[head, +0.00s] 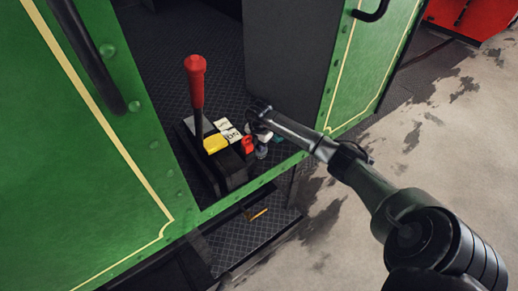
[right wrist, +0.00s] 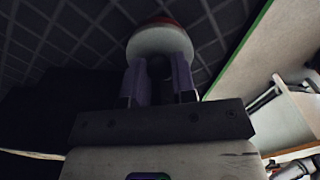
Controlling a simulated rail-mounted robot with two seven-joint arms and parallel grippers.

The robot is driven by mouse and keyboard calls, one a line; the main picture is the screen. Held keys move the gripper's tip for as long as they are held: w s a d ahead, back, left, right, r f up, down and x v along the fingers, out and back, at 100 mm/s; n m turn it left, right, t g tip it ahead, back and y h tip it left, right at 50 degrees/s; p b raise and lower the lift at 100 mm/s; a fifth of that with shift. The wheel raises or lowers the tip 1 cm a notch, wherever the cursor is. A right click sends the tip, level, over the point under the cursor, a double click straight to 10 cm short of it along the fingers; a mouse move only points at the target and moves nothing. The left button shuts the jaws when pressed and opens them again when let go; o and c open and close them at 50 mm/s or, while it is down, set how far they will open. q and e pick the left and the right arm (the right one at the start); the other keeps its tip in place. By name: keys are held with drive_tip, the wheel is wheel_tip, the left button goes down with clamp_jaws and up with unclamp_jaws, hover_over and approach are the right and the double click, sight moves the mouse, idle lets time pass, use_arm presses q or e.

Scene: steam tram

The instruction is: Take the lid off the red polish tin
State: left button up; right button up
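In the right wrist view a round, pale, dome-like thing (right wrist: 160,42) with a red far edge lies just beyond my right gripper's (right wrist: 159,75) fingertips. It may be the polish tin, but I cannot be sure. The two fingers stand apart with something dark between them. I cannot tell whether they grip it. In the head view my right gripper (head: 262,150) points down beside a small red thing (head: 247,145), close to the tram floor's edge. Any lid is too small or hidden to make out there. My left gripper is not in view.
A red-handled lever (head: 195,85) stands on a black box left of my right gripper. A yellow block (head: 215,144) and white cards (head: 229,130) lie close by. Green tram panels (head: 65,150) flank the opening. A dark step (head: 255,238) is below.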

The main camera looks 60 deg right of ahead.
drive_tip(key=c, duration=0.4)
drive_tip(key=shift+r, duration=0.1)
